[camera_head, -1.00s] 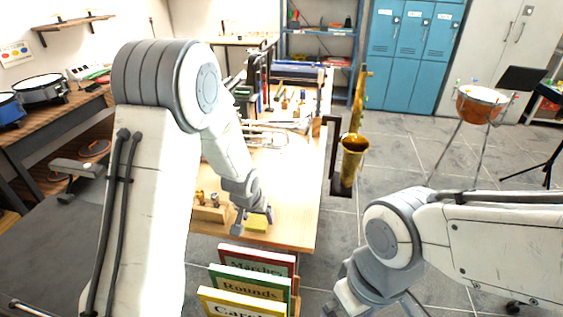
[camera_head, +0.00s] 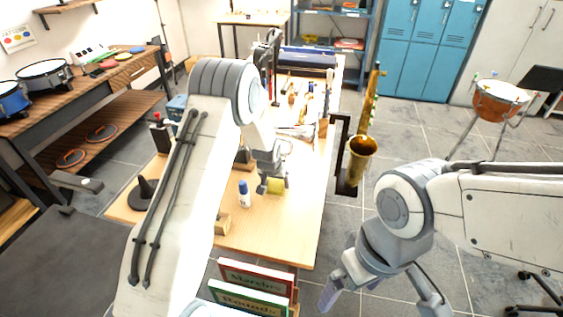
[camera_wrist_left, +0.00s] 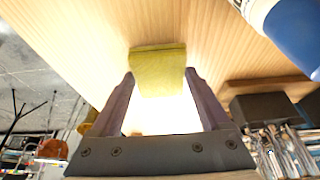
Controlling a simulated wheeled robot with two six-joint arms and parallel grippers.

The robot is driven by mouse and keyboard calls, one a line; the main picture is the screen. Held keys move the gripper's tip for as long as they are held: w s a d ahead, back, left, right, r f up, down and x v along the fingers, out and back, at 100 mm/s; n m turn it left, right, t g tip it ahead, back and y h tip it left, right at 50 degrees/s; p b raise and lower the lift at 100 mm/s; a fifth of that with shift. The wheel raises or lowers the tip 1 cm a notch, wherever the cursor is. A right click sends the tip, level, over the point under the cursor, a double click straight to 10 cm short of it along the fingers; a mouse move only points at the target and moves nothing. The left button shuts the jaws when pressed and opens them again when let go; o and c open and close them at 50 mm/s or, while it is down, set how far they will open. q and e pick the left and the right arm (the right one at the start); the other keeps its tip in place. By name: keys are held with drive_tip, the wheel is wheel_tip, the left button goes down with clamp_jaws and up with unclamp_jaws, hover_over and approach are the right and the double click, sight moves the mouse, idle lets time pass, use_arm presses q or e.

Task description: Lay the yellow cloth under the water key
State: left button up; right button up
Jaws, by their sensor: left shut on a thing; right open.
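The yellow cloth (camera_head: 275,186) is a small folded piece above the wooden table (camera_head: 265,240). My left gripper (camera_head: 271,188) is shut on it. In the left wrist view the cloth (camera_wrist_left: 158,66) sits between the fingertips of my left gripper (camera_wrist_left: 158,80). A brass instrument (camera_head: 297,132) lies further back on the table, partly behind my left arm. Its water key is too small to make out. My right gripper (camera_head: 382,296) is open and empty, low beside the table's right side, over the floor.
A blue and white bottle (camera_head: 244,195) stands left of the cloth, near a wooden block (camera_head: 222,223). Song books (camera_head: 255,275) stand at the table's front edge. A saxophone (camera_head: 361,150) is at the right edge. The tabletop right of the cloth is clear.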

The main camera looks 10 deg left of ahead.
use_arm(q)
drive_tip(key=w, duration=0.4)
drive_tip(key=shift+w+p, duration=0.3)
drive_tip(key=shift+w, duration=0.05)
drive_tip(key=w, duration=0.3)
drive_tip(key=shift+w, duration=0.1)
drive_tip(key=shift+f+p, duration=0.5)
drive_tip(key=shift+f, duration=0.3)
drive_tip(key=shift+f, duration=0.2)
drive_tip(key=o, duration=1.2)
drive_tip(key=shift+c, duration=0.2)
